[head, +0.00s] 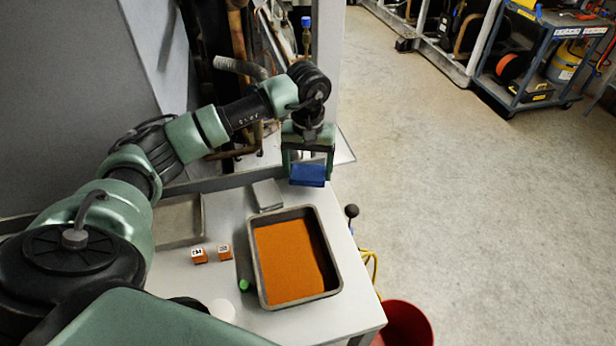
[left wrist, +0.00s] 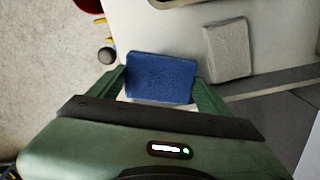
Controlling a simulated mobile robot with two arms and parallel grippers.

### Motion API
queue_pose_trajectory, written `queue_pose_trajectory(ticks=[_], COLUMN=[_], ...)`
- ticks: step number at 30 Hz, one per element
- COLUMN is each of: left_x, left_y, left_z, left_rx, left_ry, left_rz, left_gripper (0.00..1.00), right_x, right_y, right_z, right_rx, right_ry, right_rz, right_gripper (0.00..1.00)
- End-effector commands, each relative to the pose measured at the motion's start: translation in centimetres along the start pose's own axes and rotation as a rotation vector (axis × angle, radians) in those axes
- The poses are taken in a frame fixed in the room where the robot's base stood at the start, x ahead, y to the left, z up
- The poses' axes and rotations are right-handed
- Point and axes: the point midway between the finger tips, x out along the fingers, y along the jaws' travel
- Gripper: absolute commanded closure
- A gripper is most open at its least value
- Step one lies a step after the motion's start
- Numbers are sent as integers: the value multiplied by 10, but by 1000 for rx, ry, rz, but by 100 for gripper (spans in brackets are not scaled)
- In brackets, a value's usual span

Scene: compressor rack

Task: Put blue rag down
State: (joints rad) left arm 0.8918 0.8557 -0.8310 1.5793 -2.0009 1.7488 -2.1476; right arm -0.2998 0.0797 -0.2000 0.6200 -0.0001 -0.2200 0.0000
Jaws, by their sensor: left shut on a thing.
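The blue rag (head: 308,175) is a folded blue block between the fingers of my left gripper (head: 307,172), which is shut on it. In the head view it is over the back right part of the white table (head: 220,280), beyond the tray with the orange bottom. In the left wrist view the blue rag (left wrist: 161,78) sits between the two green fingers of my left gripper (left wrist: 160,88). How far it is above the table is hard to tell. My right gripper is not in view.
A grey folded block (head: 267,195) lies on the table near the rag. A deep tray (head: 332,262) with an orange bottom stands in front. A shallow grey tray (head: 178,222), two small orange blocks (head: 211,254) and a green item (head: 244,285) are left. A red bucket (head: 408,325) stands beside the table.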

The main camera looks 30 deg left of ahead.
Motion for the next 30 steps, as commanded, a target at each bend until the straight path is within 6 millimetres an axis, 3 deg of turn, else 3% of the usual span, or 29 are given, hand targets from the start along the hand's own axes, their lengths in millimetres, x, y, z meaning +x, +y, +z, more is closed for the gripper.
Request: queue_pose_trajectory(ticks=[7, 19, 20, 21, 30], left_x=[34, 41, 39, 39, 37], left_y=[0, 0, 0, 0, 0], left_z=[1, 0, 0, 0, 1], left_rx=[1, 1, 1, 1, 1], left_ry=[-4, 0, 0, -1, -1], left_rz=[-1, 0, 0, 0, 0], left_gripper=[67, 67, 13, 2, 0], right_x=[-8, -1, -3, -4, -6], right_y=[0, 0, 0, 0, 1], right_z=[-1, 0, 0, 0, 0], right_rx=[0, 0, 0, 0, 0], right_ry=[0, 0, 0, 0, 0], right_rz=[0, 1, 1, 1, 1], right_gripper=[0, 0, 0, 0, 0])
